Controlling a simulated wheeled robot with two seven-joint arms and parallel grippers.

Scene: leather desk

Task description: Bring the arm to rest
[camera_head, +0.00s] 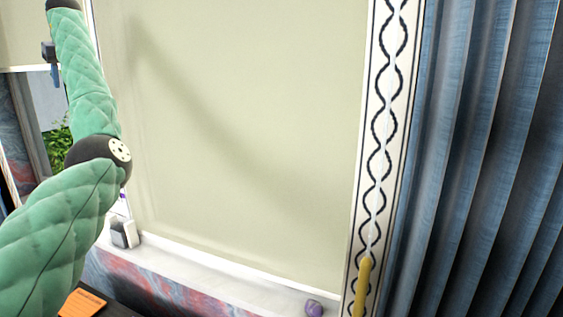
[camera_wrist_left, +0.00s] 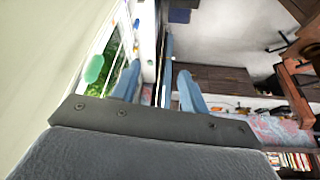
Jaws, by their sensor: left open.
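My left arm, in green quilted sleeves, rises from the lower left of the head view to the top left corner. My left gripper (camera_wrist_left: 159,72) shows in the left wrist view with its two blue fingers apart and nothing between them. In the head view a small dark part with a blue piece (camera_head: 55,75) below it hangs at the left edge, apparently part of this gripper. My right arm and gripper are in neither view.
A pale blind (camera_head: 250,110) fills the middle of the head view, above a windowsill (camera_head: 200,265). A patterned trim strip (camera_head: 385,130) and blue curtain (camera_head: 470,170) are at right. Shelves with books (camera_wrist_left: 292,160) show in the wrist view.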

